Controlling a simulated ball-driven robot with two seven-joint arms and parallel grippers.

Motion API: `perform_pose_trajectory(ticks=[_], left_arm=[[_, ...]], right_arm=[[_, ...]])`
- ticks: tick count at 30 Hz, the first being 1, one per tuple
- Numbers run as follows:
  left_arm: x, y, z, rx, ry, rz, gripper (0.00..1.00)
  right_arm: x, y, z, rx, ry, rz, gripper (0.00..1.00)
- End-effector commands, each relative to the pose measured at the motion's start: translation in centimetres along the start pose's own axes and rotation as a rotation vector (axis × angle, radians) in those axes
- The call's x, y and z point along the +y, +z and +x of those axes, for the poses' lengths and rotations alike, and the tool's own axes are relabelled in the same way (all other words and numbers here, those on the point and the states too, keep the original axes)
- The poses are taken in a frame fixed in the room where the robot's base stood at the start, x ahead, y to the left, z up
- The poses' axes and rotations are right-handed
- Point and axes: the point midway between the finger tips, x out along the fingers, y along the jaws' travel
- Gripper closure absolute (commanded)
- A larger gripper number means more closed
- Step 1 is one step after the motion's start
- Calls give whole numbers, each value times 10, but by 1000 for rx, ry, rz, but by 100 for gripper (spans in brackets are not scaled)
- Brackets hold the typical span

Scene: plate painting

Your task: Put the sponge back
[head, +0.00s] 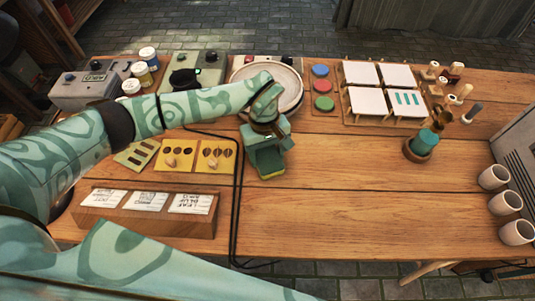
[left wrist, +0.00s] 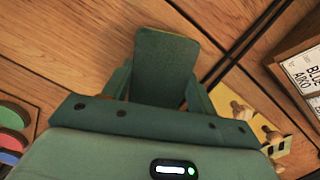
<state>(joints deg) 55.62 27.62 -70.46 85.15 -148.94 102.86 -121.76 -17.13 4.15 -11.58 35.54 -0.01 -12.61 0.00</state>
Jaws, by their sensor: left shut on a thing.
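My left gripper (head: 267,163) is shut on the sponge (left wrist: 166,65), a dark green block with a yellow edge. In the left wrist view the sponge sticks out between the two fingers of the gripper (left wrist: 162,92). In the head view only a thin yellow-green edge of the sponge (head: 271,176) shows below the gripper, over the middle of the wooden table. I cannot tell whether it touches the wood. My right gripper is not in view.
A round pale plate (head: 289,98) lies behind the gripper. Yellow stencil cards (head: 216,165) and a wooden card holder (head: 112,214) stand left. Mugs (head: 506,202) line the right edge. Front middle is clear.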

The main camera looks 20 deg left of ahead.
Motion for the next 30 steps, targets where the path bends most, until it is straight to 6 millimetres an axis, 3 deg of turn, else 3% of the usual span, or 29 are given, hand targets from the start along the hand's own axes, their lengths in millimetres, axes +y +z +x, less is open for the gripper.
perform_pose_trajectory(ticks=[11, 12, 14, 23, 26, 30], left_arm=[[0, -2, 7, 2, 1, 0, 64], [0, -2, 6, 2, 1, 0, 34], [0, -2, 6, 2, 1, 0, 21], [0, -1, 4, 2, 2, 0, 21], [1, -2, -8, 5, 3, 0, 21], [1, -2, -39, 8, 5, 1, 21]], right_arm=[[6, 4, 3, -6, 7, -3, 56], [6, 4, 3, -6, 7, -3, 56], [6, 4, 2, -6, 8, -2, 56], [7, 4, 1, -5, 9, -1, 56], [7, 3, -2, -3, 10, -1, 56], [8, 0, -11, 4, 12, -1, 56]])
